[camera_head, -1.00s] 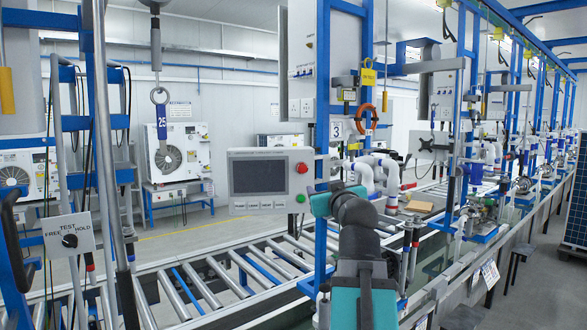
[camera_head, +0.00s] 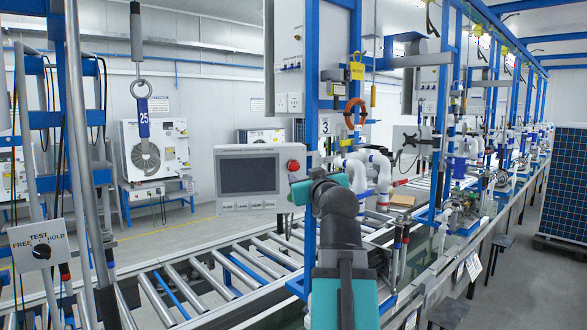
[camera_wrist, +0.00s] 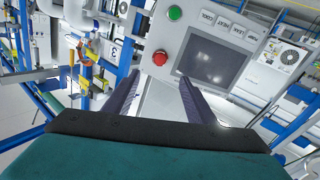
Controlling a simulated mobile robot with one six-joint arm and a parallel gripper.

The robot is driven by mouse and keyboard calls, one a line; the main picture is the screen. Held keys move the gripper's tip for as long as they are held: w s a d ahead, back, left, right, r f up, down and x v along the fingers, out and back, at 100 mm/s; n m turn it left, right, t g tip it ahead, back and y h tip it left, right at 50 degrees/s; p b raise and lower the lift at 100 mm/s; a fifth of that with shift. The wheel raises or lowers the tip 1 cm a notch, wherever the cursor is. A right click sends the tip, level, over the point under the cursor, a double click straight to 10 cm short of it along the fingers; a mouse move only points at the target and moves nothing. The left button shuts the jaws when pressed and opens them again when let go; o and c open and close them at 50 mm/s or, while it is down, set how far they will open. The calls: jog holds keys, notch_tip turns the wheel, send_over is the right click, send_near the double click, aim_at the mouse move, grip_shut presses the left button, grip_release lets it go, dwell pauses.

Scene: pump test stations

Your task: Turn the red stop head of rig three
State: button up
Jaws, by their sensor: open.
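In the head view, my teal wrist is just below and right of the knob, and the fingers cannot be made out.
A green button (camera_wrist: 175,12) and a dark screen (camera_wrist: 209,58) share the panel. White pipes (camera_head: 362,165) and a blue post stand right of it. The roller conveyor (camera_head: 215,275) runs below. A TEST FREE/HOLD switch box (camera_head: 40,246) is at left.

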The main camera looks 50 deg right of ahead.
aim_at(294, 166)
jog(key=p+x, duration=0.3)
jog(key=x, duration=0.9)
jog(key=shift+r+p, duration=0.1)
jog(key=shift+p, duration=0.25)
jog(key=shift+x, duration=0.75)
jog(key=c, duration=1.1)
jog(key=shift+o, duration=0.2)
